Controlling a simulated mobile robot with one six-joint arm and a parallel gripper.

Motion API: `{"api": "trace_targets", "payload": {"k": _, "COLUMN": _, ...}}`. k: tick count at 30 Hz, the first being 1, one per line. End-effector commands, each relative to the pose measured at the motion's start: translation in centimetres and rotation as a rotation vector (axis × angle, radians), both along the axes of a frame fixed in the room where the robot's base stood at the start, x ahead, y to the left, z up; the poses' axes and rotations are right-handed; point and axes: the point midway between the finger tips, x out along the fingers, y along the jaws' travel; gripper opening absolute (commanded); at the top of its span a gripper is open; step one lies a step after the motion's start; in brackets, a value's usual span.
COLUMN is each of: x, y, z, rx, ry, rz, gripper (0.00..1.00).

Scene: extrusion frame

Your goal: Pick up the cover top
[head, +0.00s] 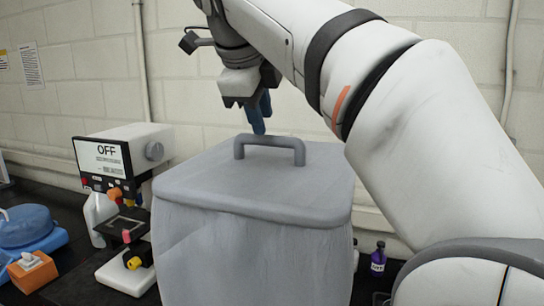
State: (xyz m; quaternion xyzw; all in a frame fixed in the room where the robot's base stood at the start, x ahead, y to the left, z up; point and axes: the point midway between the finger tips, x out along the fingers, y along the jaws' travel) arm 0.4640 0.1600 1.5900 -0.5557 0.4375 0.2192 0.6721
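The cover top (255,182) is a grey, rounded-square lid with an arched handle (270,143) in its middle. It sits level on a large grey bin (250,260). My gripper (258,127) points down with its blue fingers just above or behind the left part of the handle. The fingers overlap in this view, so their opening is hidden. I see nothing held between them, and I cannot tell whether they touch the handle.
A machine with an "OFF" screen (103,155) stands left of the bin. A white bottle (97,213), an orange tissue box (32,271) and a blue rounded object (27,228) are further left. A small dark bottle (378,258) stands at right. A pale block wall is behind.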

Motion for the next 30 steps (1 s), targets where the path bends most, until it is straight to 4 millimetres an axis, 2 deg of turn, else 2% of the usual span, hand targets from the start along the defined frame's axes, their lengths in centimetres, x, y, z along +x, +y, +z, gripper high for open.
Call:
{"api": "trace_targets", "payload": {"k": 15, "x": 3.0, "y": -0.9, "z": -5.2, "rx": -0.002, "ry": 0.003, "rz": -0.003, "gripper": 0.28}}
{"api": "trace_targets", "payload": {"k": 25, "x": 3.4, "y": -1.0, "z": -5.9, "rx": 0.000, "ry": 0.001, "rz": -0.001, "gripper": 0.28}}
{"api": "trace_targets", "payload": {"k": 30, "x": 3.4, "y": -1.0, "z": -5.9, "rx": 0.001, "ry": 0.001, "rz": -0.002, "gripper": 0.14}}
